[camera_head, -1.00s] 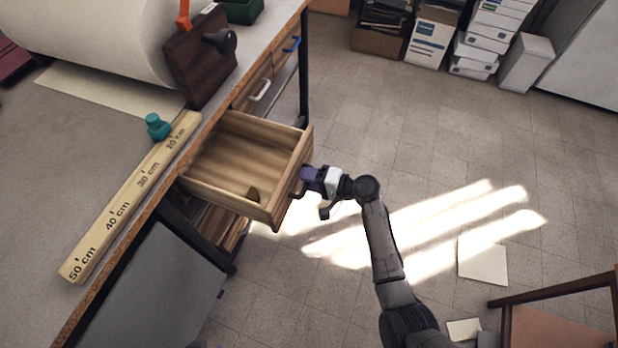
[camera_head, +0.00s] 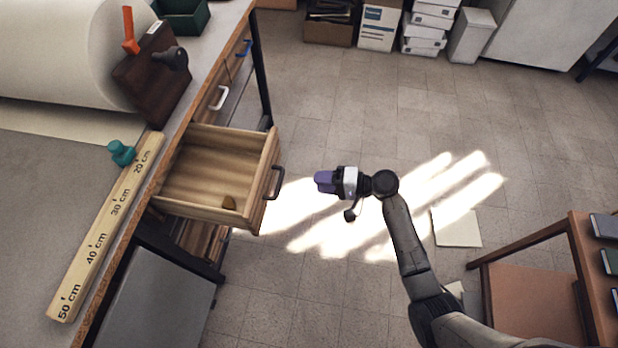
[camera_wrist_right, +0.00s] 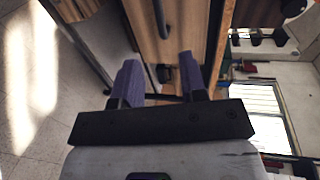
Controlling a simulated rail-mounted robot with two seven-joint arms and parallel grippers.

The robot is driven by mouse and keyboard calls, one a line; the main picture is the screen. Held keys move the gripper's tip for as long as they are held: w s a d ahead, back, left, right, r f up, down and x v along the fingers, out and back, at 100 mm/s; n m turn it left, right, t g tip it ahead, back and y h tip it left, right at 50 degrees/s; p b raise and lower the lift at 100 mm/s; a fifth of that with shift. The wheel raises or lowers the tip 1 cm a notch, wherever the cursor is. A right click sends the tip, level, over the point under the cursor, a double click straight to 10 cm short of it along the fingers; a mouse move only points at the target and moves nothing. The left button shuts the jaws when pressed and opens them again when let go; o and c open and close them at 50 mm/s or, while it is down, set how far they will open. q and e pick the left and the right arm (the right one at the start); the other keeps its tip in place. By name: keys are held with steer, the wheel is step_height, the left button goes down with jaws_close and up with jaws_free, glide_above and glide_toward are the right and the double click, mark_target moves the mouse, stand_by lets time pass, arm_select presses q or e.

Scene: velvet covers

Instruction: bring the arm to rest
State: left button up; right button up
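My right gripper (camera_head: 325,181), with purple fingers, is over the floor to the right of the open drawer, apart from its handle. In the right wrist view its two purple fingers (camera_wrist_right: 158,80) stand apart with nothing between them, so it is open and empty. The wooden drawer (camera_head: 190,208) is pulled out of the bench, with a dark handle (camera_head: 276,182) on its front. The handle also shows in the right wrist view (camera_wrist_right: 161,18). My left gripper is not in view.
The workbench (camera_head: 40,190) on the left bears a wooden ruler (camera_head: 107,230), a teal item (camera_head: 121,152), a dark wooden block (camera_head: 152,75) and a paper roll. A wooden table (camera_head: 530,290) with books stands at lower right. Open floor surrounds my right arm.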

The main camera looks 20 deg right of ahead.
steer(key=shift+s+d+r, duration=0.15)
steer(key=shift+s+d, duration=0.15)
steer(key=shift+d, duration=0.2)
stand_by(0.3)
